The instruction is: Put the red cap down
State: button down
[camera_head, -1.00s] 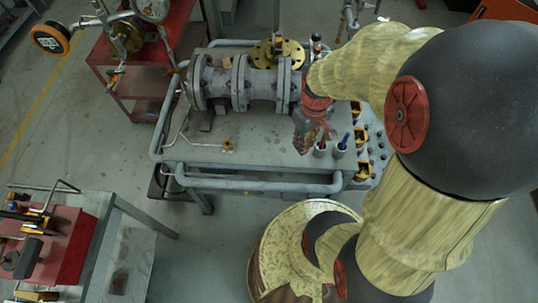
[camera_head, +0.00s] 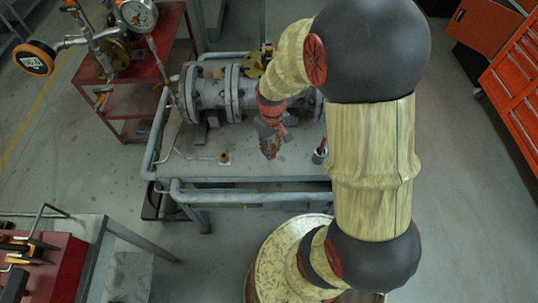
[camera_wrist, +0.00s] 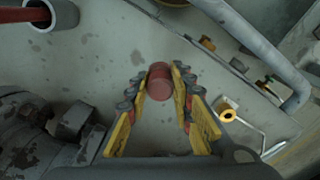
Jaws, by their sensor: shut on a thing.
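The red cap (camera_wrist: 160,82) is between the fingertips of my gripper (camera_wrist: 158,86) in the wrist view, and the fingers are shut on it. The grey top of the valve table (camera_wrist: 110,60) lies below it; I cannot tell how high above the top the cap is held. In the head view my gripper (camera_head: 270,148) points down over the table, in front of the grey flanged valve body (camera_head: 225,92). The cap itself is hard to make out there.
A small brass fitting (camera_head: 224,158) stands on the table to the left, and it also shows in the wrist view (camera_wrist: 227,112). Grey rails (camera_head: 250,198) edge the table. Bare tabletop lies between fitting and gripper.

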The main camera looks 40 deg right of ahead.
jog(key=shift+w+f, duration=0.35)
jog(key=shift+w+a+f+b, duration=0.15)
jog(key=shift+f+b, duration=0.35)
jog(key=shift+f, duration=0.45)
jog(key=shift+w+d+f+b, duration=0.15)
jog(key=shift+f+b, duration=0.35)
jog(key=shift+f, duration=0.4)
jog(key=shift+a+f, duration=0.1)
jog(key=c, duration=1.6)
grip_release()
jog(key=shift+o, duration=0.2)
